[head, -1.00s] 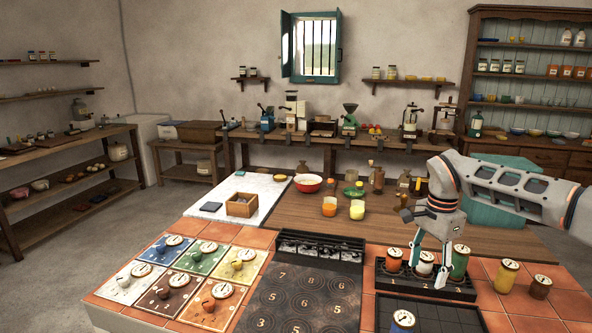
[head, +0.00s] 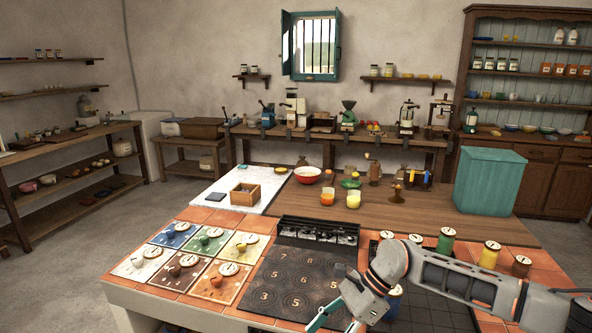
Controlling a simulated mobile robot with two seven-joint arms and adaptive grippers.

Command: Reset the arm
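My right arm reaches in from the right, low across the front of the counter. My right gripper (head: 338,316) is at the bottom edge of the head view, over the front of the dark numbered plate (head: 282,288). Its fingers are partly cut off by the frame, and I cannot tell whether they are apart or hold anything. My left gripper and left arm are not in view.
Behind my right arm stand canisters, among them a green one (head: 446,241) and a yellow one (head: 489,254). Coloured tiles with dials (head: 172,235) lie at the left. A wooden box (head: 245,194) and a teal bin (head: 490,180) stand farther back.

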